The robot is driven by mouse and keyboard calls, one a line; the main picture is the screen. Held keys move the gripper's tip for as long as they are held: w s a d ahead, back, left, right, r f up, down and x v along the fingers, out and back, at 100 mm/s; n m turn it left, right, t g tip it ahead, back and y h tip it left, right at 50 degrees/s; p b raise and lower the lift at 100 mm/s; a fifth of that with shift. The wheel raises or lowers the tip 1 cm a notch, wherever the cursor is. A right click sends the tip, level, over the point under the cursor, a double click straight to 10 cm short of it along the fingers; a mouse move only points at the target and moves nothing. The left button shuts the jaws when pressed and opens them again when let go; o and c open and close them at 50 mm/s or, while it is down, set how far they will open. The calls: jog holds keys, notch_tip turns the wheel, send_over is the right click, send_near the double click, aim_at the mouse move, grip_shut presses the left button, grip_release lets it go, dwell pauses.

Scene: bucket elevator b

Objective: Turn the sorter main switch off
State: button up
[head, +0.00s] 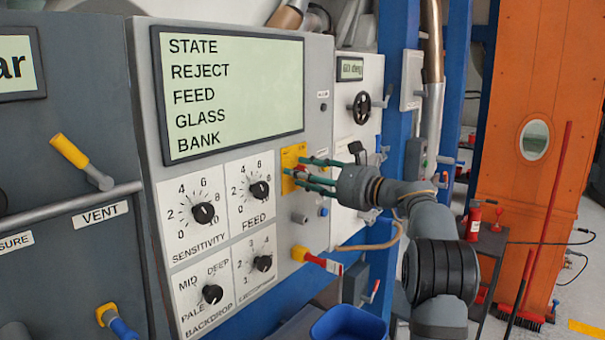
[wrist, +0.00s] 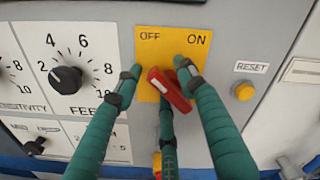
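The sorter main switch is a red handle (wrist: 171,91) on a yellow plate (wrist: 158,50) marked OFF at left and ON at right. The handle lies slanted, from upper left to lower right. In the head view the yellow plate (head: 291,156) is at the panel's right part, and the handle is mostly hidden by the fingers. My gripper (head: 304,174) has green fingers pointing at the plate. In the wrist view my gripper (wrist: 158,80) is open around the handle, one finger left, one right, one below. I cannot tell whether any finger touches it.
A yellow RESET button (wrist: 244,91) is right of the plate. The FEED knob (wrist: 65,79) is to the left. A red-and-yellow lever (head: 316,259) sticks out below. A display (head: 235,90) is above the knobs. A black handwheel (head: 361,107) stands beyond.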

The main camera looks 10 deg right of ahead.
jog(key=v, duration=1.2)
jog(key=shift+w, duration=0.1)
jog(key=x, duration=1.2)
jog(key=shift+a, duration=0.1)
